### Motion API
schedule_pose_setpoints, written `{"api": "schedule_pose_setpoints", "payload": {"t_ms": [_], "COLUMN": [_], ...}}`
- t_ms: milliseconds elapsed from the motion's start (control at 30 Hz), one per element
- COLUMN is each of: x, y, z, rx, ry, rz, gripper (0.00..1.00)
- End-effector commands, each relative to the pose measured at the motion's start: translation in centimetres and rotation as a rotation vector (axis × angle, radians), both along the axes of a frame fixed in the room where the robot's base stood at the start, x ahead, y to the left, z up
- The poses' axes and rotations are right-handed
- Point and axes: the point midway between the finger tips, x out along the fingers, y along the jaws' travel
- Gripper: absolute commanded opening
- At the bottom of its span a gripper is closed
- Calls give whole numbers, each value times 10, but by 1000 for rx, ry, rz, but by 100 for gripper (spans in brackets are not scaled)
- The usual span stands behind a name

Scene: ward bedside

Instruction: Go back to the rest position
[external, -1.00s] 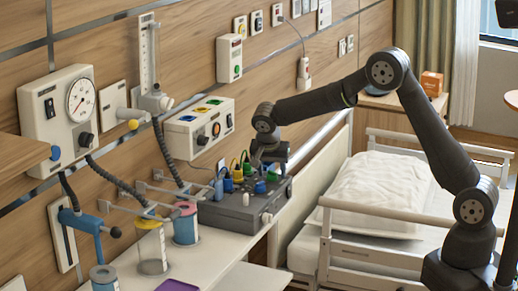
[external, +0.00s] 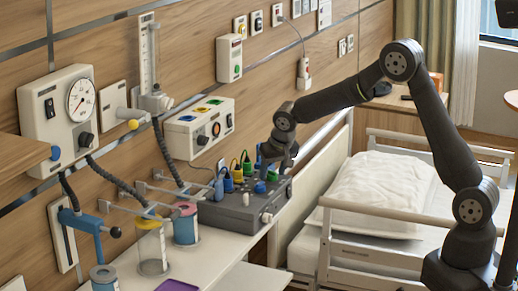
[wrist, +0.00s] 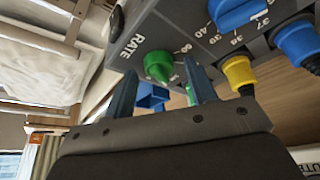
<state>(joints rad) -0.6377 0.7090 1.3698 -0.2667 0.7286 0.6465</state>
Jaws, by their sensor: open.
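My gripper (external: 274,165) is in the external view, above the right end of the grey device (external: 233,217) on the bedside counter. Its jaws are open. In the wrist view its two fingers (wrist: 160,82) stand apart, with the device's panel just beyond them. A green knob or plug (wrist: 158,66) beside the "RATE" marking shows between the fingertips. A small blue part (wrist: 152,97) also shows between the fingers; I cannot tell whether it touches them. A yellow plug (wrist: 238,74) and blue plugs (wrist: 297,43) are on the panel to the right.
The wall with its boxes, such as the control box (external: 199,128), is close to the left. The bed's white rail (external: 375,215) and pillow (external: 375,195) lie to the right. A clear canister (external: 151,250) and a second canister (external: 186,225) stand left of the device. Air above the bed is free.

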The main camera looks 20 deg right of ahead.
Motion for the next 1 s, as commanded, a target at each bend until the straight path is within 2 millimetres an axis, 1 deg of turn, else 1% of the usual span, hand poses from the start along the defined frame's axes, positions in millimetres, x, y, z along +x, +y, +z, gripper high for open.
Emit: {"api": "schedule_pose_setpoints", "payload": {"t_ms": [333,767,800,867,1000], "x": [1,1,1,1,1], "y": [-1,-1,-1,-1,-1], "z": [0,0,0,0,0], "rx": [1,1,1,1,0], "ry": [-2,-2,-2,-2,-2], "rz": [145,170,170,170,170], "gripper": [51,51,59,71,98]}}
